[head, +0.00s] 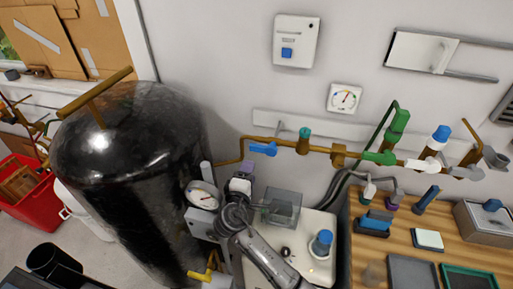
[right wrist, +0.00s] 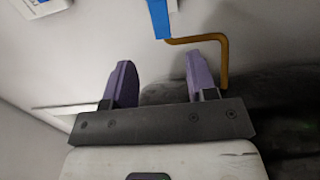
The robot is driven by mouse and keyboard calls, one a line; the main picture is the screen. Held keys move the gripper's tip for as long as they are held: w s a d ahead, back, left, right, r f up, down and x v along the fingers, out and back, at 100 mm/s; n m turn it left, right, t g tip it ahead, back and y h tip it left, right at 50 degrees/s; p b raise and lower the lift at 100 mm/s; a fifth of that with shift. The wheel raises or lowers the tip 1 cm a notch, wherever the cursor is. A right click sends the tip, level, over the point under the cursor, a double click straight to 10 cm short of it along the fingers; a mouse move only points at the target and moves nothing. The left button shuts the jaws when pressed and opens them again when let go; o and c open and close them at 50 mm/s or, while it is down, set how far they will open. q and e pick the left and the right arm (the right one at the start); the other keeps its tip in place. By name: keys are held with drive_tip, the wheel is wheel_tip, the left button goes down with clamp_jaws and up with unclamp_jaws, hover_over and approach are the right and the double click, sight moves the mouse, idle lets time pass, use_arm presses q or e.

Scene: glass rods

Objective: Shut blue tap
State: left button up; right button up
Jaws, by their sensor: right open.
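The blue tap (head: 263,149) is on the brass pipe, left of the other valves on the wall. Its lever lies roughly along the pipe in the head view. In the right wrist view, the blue lever (right wrist: 159,18) shows at the top edge, partly cut off, beyond the gap between my fingers. My right gripper (head: 246,168) is just below and left of the tap, with its purple fingers pointing up towards the wall. In the right wrist view, the right gripper (right wrist: 160,70) is open and empty, apart from the tap. My left gripper is not in view.
A black tank (head: 140,170) stands close on the left of my right arm. The brass pipe (head: 335,153) carries a green-handled valve (head: 380,158) further right. A gauge (head: 344,98) is on the wall above. A wooden bench (head: 400,232) with trays is at lower right.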

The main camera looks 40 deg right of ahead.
sight(257, 150)
drive_tip(key=x, duration=1.1)
drive_tip(key=shift+w+d+p, duration=0.3)
clamp_jaws()
